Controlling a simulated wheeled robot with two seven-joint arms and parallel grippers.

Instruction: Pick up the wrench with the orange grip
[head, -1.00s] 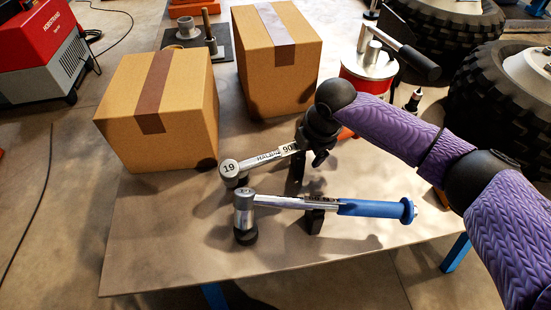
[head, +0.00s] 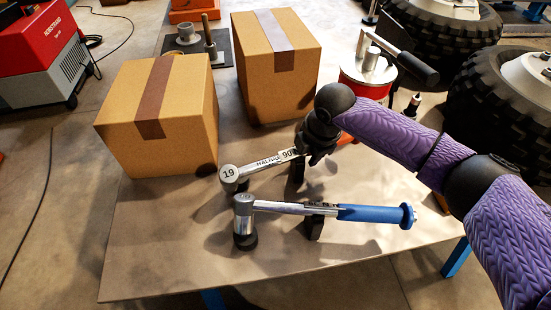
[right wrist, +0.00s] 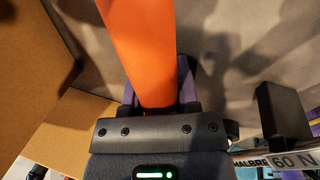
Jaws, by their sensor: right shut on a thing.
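The wrench (head: 250,165) has a metal shaft marked 90 and a round head marked 19; it lies across the table. My right gripper (head: 315,152) is at its handle end, and my arm hides most of the grip in the head view. In the right wrist view the orange grip (right wrist: 143,45) runs between the fingers of my right gripper (right wrist: 160,90), which is shut on it. I cannot tell whether the wrench is clear of its dark support (head: 297,172). My left gripper is not in view.
A second wrench with a blue grip (head: 372,213) lies nearer the front edge, close to the first. Two cardboard boxes (head: 155,115) (head: 277,75) stand behind. A red-and-silver device (head: 368,72) is behind my right arm. The table's (head: 160,265) front left is bare.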

